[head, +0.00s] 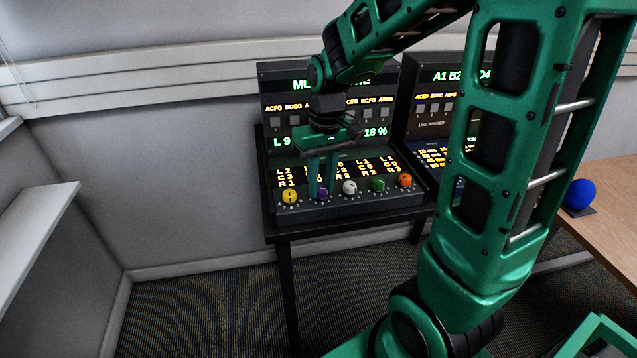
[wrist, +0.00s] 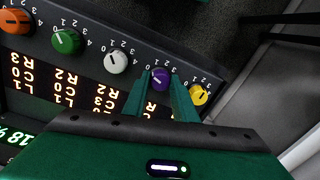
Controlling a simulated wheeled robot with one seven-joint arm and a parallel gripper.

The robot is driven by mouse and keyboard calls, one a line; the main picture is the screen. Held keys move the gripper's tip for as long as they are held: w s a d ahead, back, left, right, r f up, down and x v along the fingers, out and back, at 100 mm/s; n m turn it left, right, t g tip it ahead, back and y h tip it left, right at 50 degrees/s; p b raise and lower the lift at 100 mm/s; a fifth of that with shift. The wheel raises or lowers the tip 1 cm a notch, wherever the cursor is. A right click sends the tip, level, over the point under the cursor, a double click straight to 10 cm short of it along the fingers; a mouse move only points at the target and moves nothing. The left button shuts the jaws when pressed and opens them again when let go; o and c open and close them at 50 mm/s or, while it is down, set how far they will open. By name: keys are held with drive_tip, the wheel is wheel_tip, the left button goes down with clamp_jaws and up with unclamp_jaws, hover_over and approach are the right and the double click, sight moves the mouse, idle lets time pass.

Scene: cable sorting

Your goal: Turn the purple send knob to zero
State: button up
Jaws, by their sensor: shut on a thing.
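The purple knob (head: 323,194) sits in the front row of the console, between the yellow knob (head: 289,196) and the white knob (head: 349,187). In the wrist view the fingers (wrist: 161,92) are shut on the knob. The fingers hide part of its scale, so I cannot tell the exact number the pointer marks.
The green knob (head: 377,185) and the orange knob (head: 404,180) stand further right in the row. A second console (head: 428,112) stands to the right, partly behind my arm. A blue ball (head: 580,194) is on a wooden table at far right.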

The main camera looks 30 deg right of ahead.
sight(324, 187)
drive_tip(key=shift+w+r, duration=0.1)
drive_tip(key=o, duration=1)
drive_tip(key=r, duration=1)
drive_tip(key=shift+d+r, duration=0.3)
drive_tip(key=s+d+f+m, duration=0.2)
drive_tip(key=s+d, duration=0.1)
drive_tip(key=s, duration=0.4)
drive_tip(key=s+d+f+m, duration=0.2)
drive_tip(key=s, duration=0.5)
drive_tip(key=s+d+f+m, duration=0.2)
drive_tip(key=s+d+f, duration=0.1)
drive_tip(key=s, duration=0.4)
drive_tip(key=shift+s+d, duration=0.25)
drive_tip(key=shift+d, duration=0.05)
